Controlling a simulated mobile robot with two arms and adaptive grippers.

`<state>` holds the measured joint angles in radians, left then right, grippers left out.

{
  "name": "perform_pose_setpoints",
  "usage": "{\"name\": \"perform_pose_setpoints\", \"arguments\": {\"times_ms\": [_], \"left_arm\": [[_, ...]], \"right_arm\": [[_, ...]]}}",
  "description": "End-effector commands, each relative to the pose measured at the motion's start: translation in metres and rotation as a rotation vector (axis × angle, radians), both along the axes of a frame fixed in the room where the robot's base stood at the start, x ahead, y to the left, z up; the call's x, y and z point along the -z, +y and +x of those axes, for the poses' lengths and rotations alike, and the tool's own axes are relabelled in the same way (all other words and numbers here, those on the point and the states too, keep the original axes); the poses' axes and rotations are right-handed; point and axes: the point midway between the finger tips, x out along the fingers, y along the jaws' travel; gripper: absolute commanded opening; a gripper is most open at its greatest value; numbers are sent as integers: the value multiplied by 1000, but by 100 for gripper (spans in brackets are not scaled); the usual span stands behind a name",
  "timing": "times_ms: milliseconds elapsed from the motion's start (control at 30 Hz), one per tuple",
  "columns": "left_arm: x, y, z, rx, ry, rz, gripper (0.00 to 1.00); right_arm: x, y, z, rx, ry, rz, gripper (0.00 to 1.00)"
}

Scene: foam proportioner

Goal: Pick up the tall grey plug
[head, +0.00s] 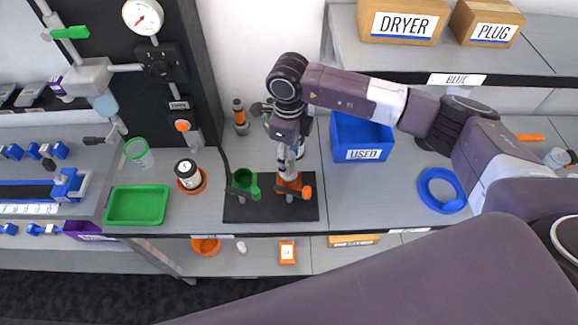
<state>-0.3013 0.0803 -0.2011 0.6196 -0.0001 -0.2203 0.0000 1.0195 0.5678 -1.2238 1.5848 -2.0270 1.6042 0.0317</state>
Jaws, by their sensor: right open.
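My right gripper (291,162) points down over the black mat (265,212), just above an orange fitting (290,187). Its jaws are open. I cannot tell whether the fingers touch the fitting. A tall grey plug does not show clearly; the gripper and wrist cover part of this spot, and I cannot tell if it is hidden there. A green cup-like fitting (244,182) stands on the mat to the left of the gripper. My left gripper is not in view.
A blue bin (361,137) marked USED stands right of the gripper, with a blue ring (441,190) beyond. DRYER (402,22) and PLUG (489,24) boxes sit on the upper shelf.

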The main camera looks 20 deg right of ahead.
Motion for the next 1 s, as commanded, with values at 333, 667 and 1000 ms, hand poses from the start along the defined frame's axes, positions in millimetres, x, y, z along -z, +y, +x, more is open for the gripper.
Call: {"name": "perform_pose_setpoints", "arguments": {"times_ms": [333,667,1000], "left_arm": [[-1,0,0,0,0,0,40],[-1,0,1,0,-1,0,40],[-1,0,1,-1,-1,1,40]], "right_arm": [[5,0,1,-1,-2,1,37],[4,1,1,-1,-2,1,1],[4,1,1,-1,-3,2,0]]}}
